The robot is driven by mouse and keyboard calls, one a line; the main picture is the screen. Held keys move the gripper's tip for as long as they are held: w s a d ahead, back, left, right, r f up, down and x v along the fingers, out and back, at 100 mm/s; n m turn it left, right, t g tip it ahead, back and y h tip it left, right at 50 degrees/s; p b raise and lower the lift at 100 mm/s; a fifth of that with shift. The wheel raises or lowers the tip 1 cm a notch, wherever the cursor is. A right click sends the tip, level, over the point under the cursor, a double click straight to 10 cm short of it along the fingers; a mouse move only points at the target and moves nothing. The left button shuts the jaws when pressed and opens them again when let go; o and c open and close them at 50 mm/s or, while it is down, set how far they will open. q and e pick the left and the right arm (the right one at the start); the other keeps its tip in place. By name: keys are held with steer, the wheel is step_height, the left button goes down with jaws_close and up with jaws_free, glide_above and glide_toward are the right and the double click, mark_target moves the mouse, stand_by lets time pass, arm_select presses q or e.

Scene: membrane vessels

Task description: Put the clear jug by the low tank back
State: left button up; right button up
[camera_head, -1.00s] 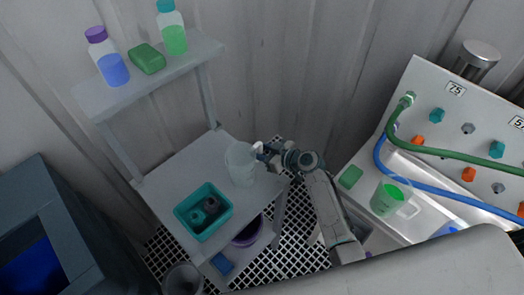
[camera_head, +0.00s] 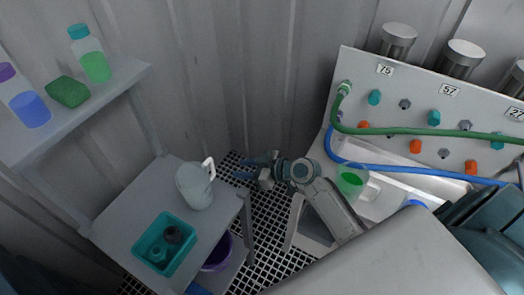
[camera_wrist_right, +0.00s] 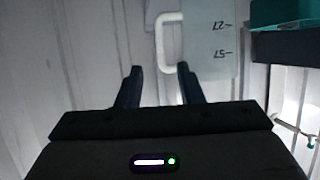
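A clear empty jug (camera_head: 196,187) stands upright on the grey shelf top (camera_head: 150,207), near its right back edge. Its white handle (camera_head: 208,167) faces my right gripper. My right gripper (camera_head: 243,168) is open and empty, a short gap to the right of the jug. In the right wrist view, the open fingers (camera_wrist_right: 159,80) point toward the jug (camera_wrist_right: 208,38), which has marks 27 and 57, and toward its handle. A second clear jug (camera_head: 352,181), holding green liquid, stands by the panel at right. My left gripper is not in view.
A teal bin (camera_head: 164,243) with dark parts sits on the shelf top beside the jug. A purple bowl (camera_head: 218,253) is below. A higher shelf (camera_head: 75,118) holds bottles and a green sponge (camera_head: 68,92). Green and blue hoses cross the numbered panel (camera_head: 400,90).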

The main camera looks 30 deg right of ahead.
steer(key=s+d+f+m+g+h, duration=0.1)
steer(key=s+d+f+m+h, duration=0.3)
steer(key=f, duration=0.8)
steer(key=s+d+f+m+g+h, duration=0.1)
steer(key=s+d+f+h, duration=0.15)
steer(key=s+f, duration=0.6)
steer(key=s+d+f+m+g+h, duration=0.1)
steer(key=s+d+f+m+h, duration=0.25)
steer(key=f, duration=1.05)
steer(key=s+f+g, duration=0.2)
steer(key=s+f, duration=0.3)
steer(key=s, duration=0.5)
steer(key=s+f+g, duration=0.2)
steer(key=s+f, duration=0.4)
steer(key=s, duration=0.4)
steer(key=s+d+f+g, duration=0.1)
steer(key=s+f, duration=0.4)
steer(key=s, duration=0.5)
steer(key=shift+s+f+g, duration=0.2)
steer(key=shift+f+g, duration=0.2)
steer(key=shift+d+n, duration=0.1)
steer(key=shift+n, duration=0.15)
